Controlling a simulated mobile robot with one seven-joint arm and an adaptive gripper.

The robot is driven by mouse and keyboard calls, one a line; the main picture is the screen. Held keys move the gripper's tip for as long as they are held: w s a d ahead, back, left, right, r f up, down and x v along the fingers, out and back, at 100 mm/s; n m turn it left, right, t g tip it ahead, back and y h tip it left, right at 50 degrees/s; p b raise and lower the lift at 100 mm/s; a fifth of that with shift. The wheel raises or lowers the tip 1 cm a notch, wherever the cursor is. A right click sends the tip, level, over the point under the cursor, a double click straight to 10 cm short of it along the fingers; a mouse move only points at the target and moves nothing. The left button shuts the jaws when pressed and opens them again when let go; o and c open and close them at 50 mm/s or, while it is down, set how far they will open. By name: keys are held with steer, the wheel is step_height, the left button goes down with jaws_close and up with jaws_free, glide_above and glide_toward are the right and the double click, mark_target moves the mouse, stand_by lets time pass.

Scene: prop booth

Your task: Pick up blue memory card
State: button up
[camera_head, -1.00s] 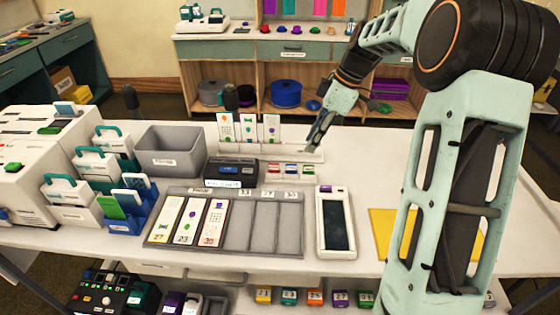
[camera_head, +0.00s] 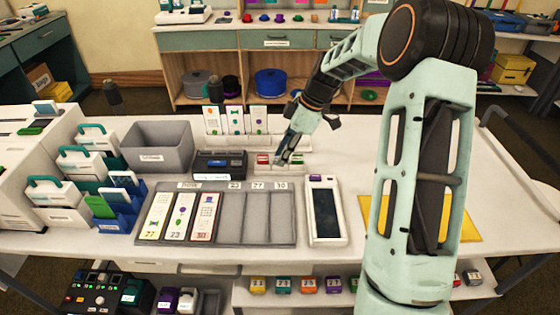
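A short row of small coloured cards lies on the white table behind the grey sorting tray. A red card (camera_head: 263,158) is at its left end. A green one (camera_head: 281,161) is beside it, partly covered by my gripper's fingers. At the right end, a small blue piece (camera_head: 298,157), which looks like the blue memory card, shows just right of the fingertips. My gripper (camera_head: 286,157) points down over this row. Its fingers overlap in this view, so whether they are open, or touch a card, is unclear.
A black card-reader box (camera_head: 219,164) stands left of the row. Upright picture cards (camera_head: 235,120) stand behind it. The grey tray (camera_head: 271,216) with numbered strips and a white handheld device (camera_head: 325,211) are in front. A grey bin (camera_head: 157,147) is at left.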

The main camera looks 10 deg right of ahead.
steer(key=shift+a+f, duration=0.1)
steer(key=shift+f, duration=0.15)
jaws_close()
steer(key=shift+r, duration=0.45)
step_height(320, 180, up, 2)
steer(key=shift+w+r, duration=0.1)
steer(key=shift+r, duration=0.05)
steer(key=s+a+r+b, duration=0.1)
steer(key=s+a+r, duration=0.1)
steer(key=s+r, duration=0.8)
steer(key=s, duration=0.4)
steer(key=shift+a, duration=0.4)
steer(key=shift+w, duration=0.15)
